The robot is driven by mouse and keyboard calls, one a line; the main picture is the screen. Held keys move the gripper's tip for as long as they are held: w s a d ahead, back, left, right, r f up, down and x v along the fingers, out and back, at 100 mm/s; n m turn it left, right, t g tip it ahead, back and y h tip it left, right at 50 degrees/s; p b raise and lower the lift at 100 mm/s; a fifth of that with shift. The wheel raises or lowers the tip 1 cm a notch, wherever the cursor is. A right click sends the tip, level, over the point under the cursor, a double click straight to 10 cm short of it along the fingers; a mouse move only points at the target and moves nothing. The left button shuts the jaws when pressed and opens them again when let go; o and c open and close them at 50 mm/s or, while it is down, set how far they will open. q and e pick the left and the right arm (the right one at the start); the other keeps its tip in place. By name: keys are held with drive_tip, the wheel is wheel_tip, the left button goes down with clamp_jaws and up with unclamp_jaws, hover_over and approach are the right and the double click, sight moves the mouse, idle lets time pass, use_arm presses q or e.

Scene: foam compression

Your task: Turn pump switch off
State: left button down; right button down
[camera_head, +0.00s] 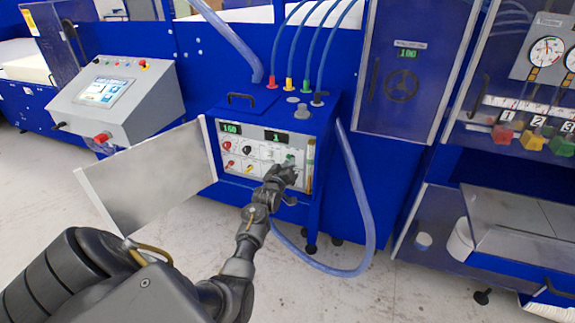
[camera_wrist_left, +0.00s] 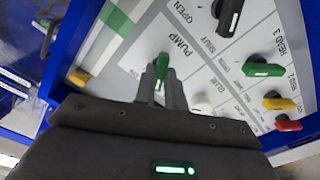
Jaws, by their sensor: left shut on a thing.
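The green pump switch (camera_wrist_left: 162,66) sits on the white control panel beside the word PUMP in the left wrist view. My left gripper (camera_wrist_left: 161,88) has its two fingers closed around this switch. In the head view my left gripper (camera_head: 287,171) reaches the lower right of the control panel (camera_head: 262,152) on the blue cabinet. A bit of green shows just above the fingers there. The fingers and hand hide part of the panel. My right gripper is in neither view.
The panel's metal door (camera_head: 150,178) stands open to the left. Other knobs crowd the panel, including a black knob (camera_wrist_left: 229,14), a green knob (camera_wrist_left: 262,70) and a red knob (camera_wrist_left: 288,125). A blue hose (camera_head: 357,200) loops at the cabinet's right.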

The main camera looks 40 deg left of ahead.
use_arm(q)
drive_tip(key=c, duration=1.5)
unclamp_jaws()
drive_tip(key=shift+o, duration=0.2)
drive_tip(key=b+v, duration=0.2)
drive_tip(key=v, duration=0.9)
